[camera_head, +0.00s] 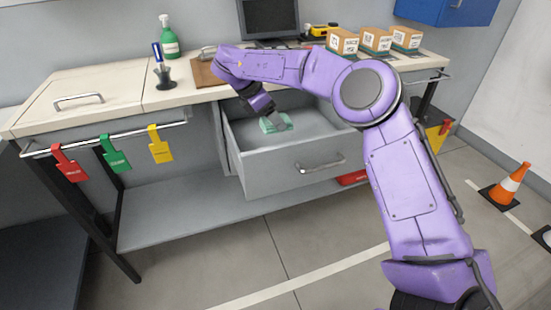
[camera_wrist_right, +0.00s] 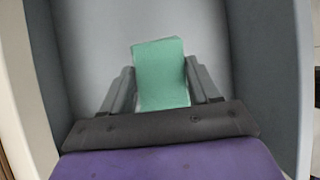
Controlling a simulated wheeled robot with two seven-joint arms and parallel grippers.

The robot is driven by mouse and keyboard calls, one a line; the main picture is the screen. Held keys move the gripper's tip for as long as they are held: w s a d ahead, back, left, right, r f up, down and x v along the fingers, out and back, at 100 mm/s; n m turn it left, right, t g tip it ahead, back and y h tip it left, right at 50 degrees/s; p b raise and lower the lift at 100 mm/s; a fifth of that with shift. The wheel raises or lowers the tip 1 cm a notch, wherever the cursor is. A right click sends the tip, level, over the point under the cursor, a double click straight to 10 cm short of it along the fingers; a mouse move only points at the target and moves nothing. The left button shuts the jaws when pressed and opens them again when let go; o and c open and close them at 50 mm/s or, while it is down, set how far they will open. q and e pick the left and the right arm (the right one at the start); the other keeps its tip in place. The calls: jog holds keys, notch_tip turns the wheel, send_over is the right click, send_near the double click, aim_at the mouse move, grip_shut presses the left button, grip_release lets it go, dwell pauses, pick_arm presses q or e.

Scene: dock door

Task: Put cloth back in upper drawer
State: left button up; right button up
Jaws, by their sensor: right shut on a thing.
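The cloth (camera_head: 275,122) is a small folded green piece inside the open upper drawer (camera_head: 290,172). In the right wrist view the cloth (camera_wrist_right: 161,74) lies between the fingers of my right gripper (camera_wrist_right: 164,92). My right gripper (camera_head: 268,115) reaches down into the drawer and is shut on the cloth. The grey drawer floor shows around it. I cannot tell whether the cloth touches the floor. My left gripper is not in view.
Coloured tags (camera_head: 160,145) hang from the front rail. An orange cone (camera_head: 505,187) stands on the floor at right.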

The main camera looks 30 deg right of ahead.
notch_tip(320, 180, down, 9)
jog(key=shift+f, duration=0.2)
jog(key=o, duration=1)
jog(key=shift+r, duration=0.15)
jog(key=shift+a+r, duration=0.15)
jog(key=shift+r, duration=0.1)
jog(key=v, duration=1.1)
jog(key=shift+a+r, duration=0.15)
jog(key=shift+r, duration=0.15)
